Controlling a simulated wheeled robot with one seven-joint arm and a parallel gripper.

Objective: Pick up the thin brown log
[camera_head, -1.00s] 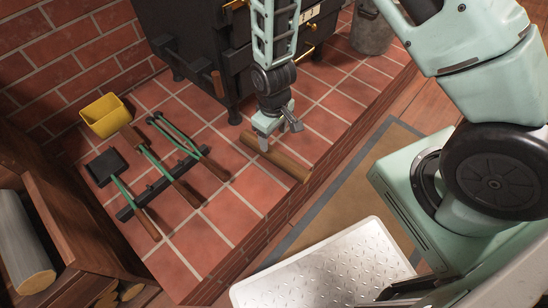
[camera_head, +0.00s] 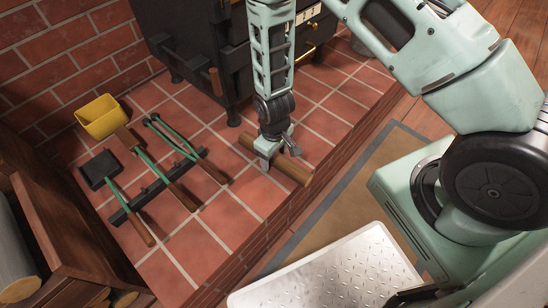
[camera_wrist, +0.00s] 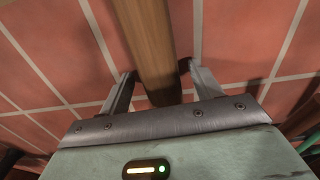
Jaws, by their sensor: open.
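The thin brown log (camera_head: 292,168) lies on the red tiled hearth near its front edge. In the wrist view the log (camera_wrist: 147,45) runs from the top edge down between my two fingers. My gripper (camera_head: 275,158) is open and low over the log, one finger on each side of it. In the wrist view my gripper (camera_wrist: 155,85) shows a gap between the fingers and the log's sides, smaller on the right. The log's near end is hidden behind the gripper body in the wrist view.
A black stove (camera_head: 180,40) stands behind the log. Fireplace tools (camera_head: 160,180) and a yellow bucket (camera_head: 102,116) are on the tiles to the left. A wooden log rack (camera_head: 75,235) is at lower left. A silver tread-plate tray (camera_head: 330,272) is at the bottom. Tiles around the log are clear.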

